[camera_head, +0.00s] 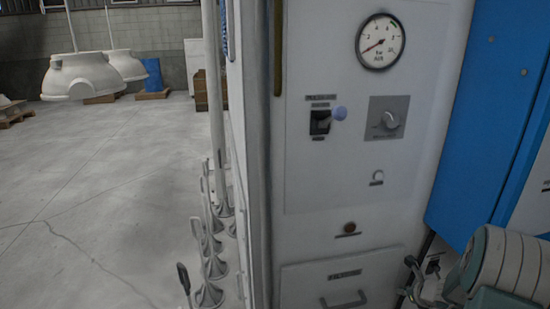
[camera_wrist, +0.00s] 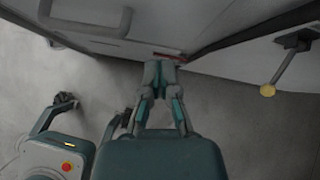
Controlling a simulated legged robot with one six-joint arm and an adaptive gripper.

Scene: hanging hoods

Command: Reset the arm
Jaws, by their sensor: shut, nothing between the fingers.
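My gripper (camera_wrist: 159,68) is at the centre of the wrist view, its grey and teal fingers drawn together with nothing between them. Its tips appear close to the lower edge of a white panel, where a small red mark shows; I cannot tell whether they touch. In the head view my grey-green arm (camera_head: 502,265) is folded at the lower right, in front of the cabinet's right side. The fingers are hard to make out there.
A blue panel (camera_head: 480,110) is at right. A yellow-tipped lever (camera_wrist: 285,66) is right in the wrist view.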

